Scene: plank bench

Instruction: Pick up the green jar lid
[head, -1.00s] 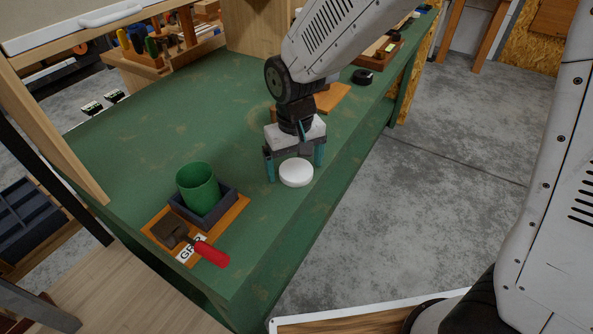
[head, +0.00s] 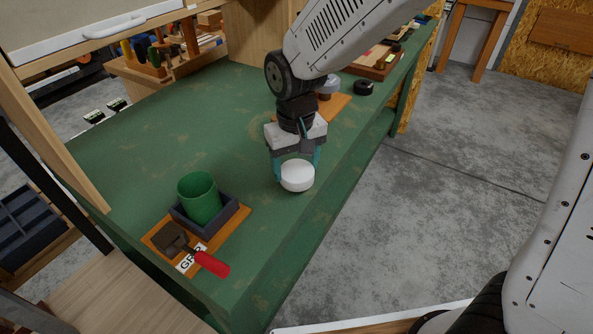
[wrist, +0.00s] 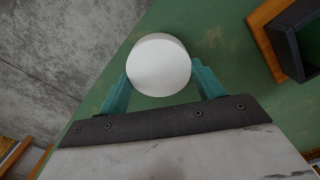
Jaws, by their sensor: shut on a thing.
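A white round, lid-like thing (head: 297,177) is at the bench's right part, near its edge. My gripper (head: 296,168) points down over it, with a teal finger on each side, shut on it. In the wrist view the white round thing (wrist: 158,66) sits between the two fingertips (wrist: 160,80). Whether it touches the bench I cannot tell. I see no green jar lid in these frames. A green cup-like container (head: 200,197) stands upright in a dark square tray (head: 222,216) to the left.
The tray stands on an orange-brown board (head: 160,238) with a label and a red-handled scoop (head: 212,263). Behind my gripper lie another board (head: 335,107) and a black round thing (head: 363,88). The green bench top (head: 130,160) is clear at left.

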